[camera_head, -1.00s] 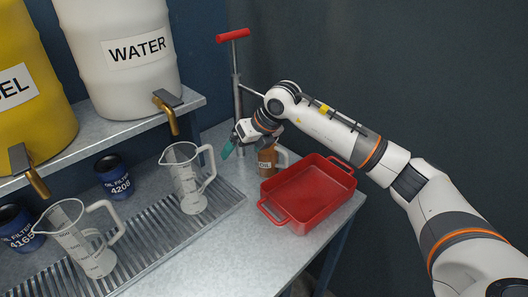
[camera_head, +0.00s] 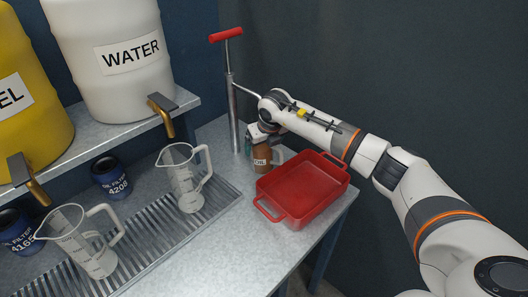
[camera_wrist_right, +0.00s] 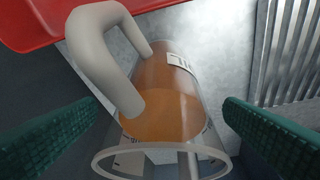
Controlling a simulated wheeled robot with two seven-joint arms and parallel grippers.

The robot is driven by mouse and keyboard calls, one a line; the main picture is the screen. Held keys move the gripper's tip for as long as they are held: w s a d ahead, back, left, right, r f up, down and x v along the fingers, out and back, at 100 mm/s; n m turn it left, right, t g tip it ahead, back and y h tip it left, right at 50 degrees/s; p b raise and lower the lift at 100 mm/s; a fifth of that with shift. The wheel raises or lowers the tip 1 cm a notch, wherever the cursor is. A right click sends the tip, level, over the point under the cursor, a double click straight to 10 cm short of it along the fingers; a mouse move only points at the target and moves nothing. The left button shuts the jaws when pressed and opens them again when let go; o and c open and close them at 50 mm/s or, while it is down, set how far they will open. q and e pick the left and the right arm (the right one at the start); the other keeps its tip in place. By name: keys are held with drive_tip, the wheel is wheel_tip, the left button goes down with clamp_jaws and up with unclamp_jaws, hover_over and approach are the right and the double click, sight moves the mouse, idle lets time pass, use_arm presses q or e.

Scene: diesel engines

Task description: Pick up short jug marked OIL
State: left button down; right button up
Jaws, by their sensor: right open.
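The short jug marked OIL (camera_head: 262,159) stands upright on the metal bench, left of the red tray, and holds amber liquid. In the right wrist view the jug (camera_wrist_right: 165,110) lies between my two green fingertips, its open rim close to the camera and its pale handle toward the upper left. My right gripper (camera_wrist_right: 150,133) is open, with a finger on each side of the jug and gaps showing to both. In the head view my right gripper (camera_head: 258,143) is just above and behind the jug, its fingers partly hidden. My left gripper is not in view.
A red tray (camera_head: 304,184) sits right beside the jug. A pump with a red handle (camera_head: 233,95) stands behind. Two taller clear jugs (camera_head: 186,180) (camera_head: 83,240) stand on the drain grate to the left. The WATER barrel (camera_head: 115,60) is on the raised shelf.

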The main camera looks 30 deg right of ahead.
drive_tip(key=shift+x, duration=1.3)
drive_tip(key=c, duration=1.4)
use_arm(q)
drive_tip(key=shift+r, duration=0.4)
use_arm(e)
drive_tip(key=shift+r, duration=0.1)
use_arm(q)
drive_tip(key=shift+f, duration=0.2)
use_arm(e)
drive_tip(key=shift+w+r, duration=0.1)
drive_tip(key=shift+r, duration=0.1)
